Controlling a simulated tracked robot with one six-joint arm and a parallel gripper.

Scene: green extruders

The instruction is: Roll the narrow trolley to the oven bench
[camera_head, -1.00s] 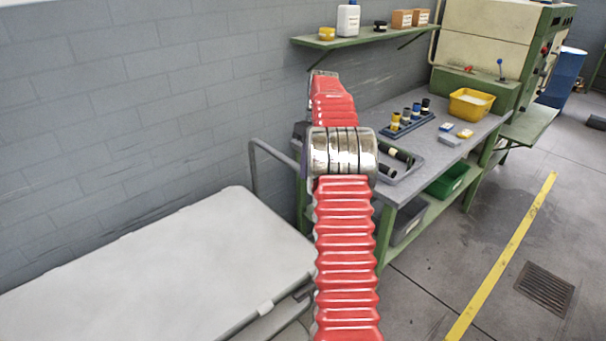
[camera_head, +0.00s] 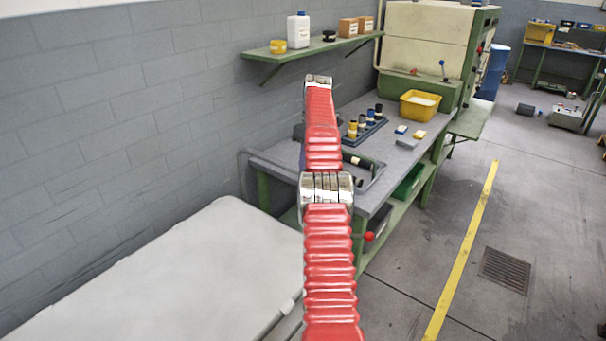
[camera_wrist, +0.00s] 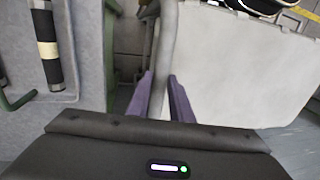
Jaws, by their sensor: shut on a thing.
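A trolley with a long pale top (camera_head: 170,285) fills the lower left of the head view, beside the wall. Its thin tube handle (camera_head: 242,178) rises at its far end, close to the near end of the grey-topped, green-framed bench (camera_head: 278,158). In the wrist view, my gripper (camera_wrist: 160,98) has its purple fingers on either side of the grey handle tube (camera_wrist: 166,42), shut on it. The pale trolley top (camera_wrist: 245,70) lies to the right there. In the head view my red arm hides the gripper. A cream oven-like machine (camera_head: 425,45) stands at the bench's far end.
The bench carries a yellow tub (camera_head: 420,104), a rack of small bottles (camera_head: 362,128) and a tray with dark cylinders (camera_head: 368,178). A shelf (camera_head: 310,46) hangs above. Open floor with a yellow line (camera_head: 465,245) and a drain grate (camera_head: 505,270) lies right.

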